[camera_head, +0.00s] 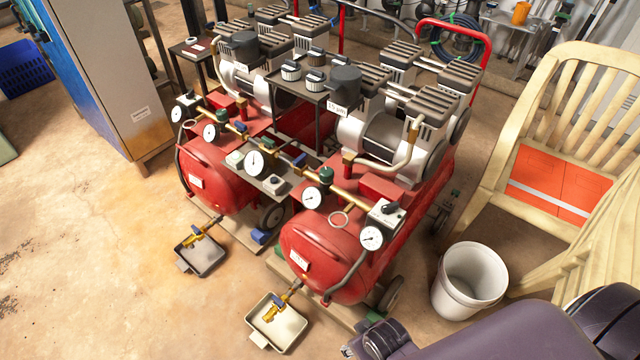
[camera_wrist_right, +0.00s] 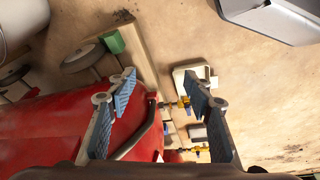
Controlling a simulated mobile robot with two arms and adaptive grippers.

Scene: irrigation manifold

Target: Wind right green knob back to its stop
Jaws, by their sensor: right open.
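The right green knob (camera_head: 326,174) is a small dark green knob on the brass pipe of the right red compressor, just above a round gauge. Nothing touches it in the head view, and its turn position is too small to tell. In the head view my right arm comes in low at the bottom right, well below the knob. My left gripper is not in view.
Gauges (camera_head: 371,238) and a grey switch box (camera_head: 386,213) crowd the right pipe. A white bucket (camera_head: 470,281) and wooden chair (camera_head: 520,150) stand to the right. Drip trays (camera_head: 262,338) lie in front of the tanks. Floor at the left front is clear.

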